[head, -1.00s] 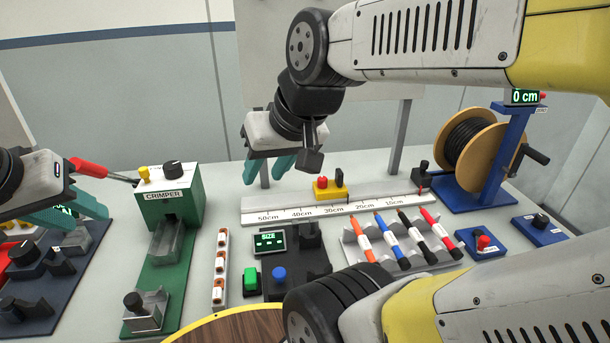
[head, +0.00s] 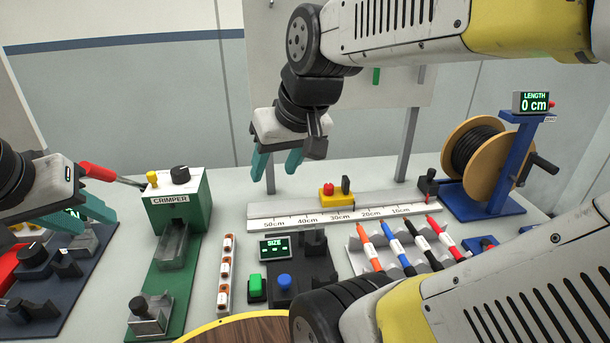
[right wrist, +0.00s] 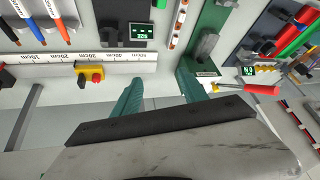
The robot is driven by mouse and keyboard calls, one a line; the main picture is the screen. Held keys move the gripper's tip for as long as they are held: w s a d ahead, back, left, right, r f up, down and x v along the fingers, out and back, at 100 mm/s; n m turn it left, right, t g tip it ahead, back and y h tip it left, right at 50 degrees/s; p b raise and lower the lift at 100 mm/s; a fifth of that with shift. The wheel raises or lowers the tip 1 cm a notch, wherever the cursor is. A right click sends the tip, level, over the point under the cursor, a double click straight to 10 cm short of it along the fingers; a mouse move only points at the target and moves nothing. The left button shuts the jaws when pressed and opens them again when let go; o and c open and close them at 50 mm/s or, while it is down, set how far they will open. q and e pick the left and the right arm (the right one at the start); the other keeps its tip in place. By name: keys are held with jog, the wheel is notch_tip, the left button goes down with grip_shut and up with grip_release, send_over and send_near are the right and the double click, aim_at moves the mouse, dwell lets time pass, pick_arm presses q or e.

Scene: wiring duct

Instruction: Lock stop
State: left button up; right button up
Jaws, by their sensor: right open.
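The stop is a yellow block (head: 335,196) with a red knob and a dark upright piece. It sits on the ruler rail (head: 265,210), near the 30 cm mark. In the right wrist view the yellow stop (right wrist: 91,76) lies left of my right gripper's fingers. My right gripper (head: 276,164) is open and empty, above and behind the rail, left of the stop. It also shows in the right wrist view (right wrist: 160,97). My left gripper (head: 85,214) is at the far left, with its two teal fingers apart and nothing visible between them.
A green crimper (head: 178,200) stands left of the rail. A cable spool (head: 472,158) on a blue stand is at the right; its display reads 0 cm.

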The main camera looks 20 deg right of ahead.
jog(key=w+d+n+g+h, duration=0.1)
jog(key=w+d+n+g, duration=0.1)
jog(key=w+d, duration=0.55)
jog(key=n+g, duration=0.3)
jog(key=g, duration=0.1)
send_over(329, 185)
jog(key=shift+h, duration=0.3)
notch_tip(329, 185, down, 15)
jog(key=shift+r, duration=0.1)
notch_tip(329, 185, down, 8)
jog(key=shift+r, duration=0.15)
jog(key=shift+c, duration=0.4)
grip_shut()
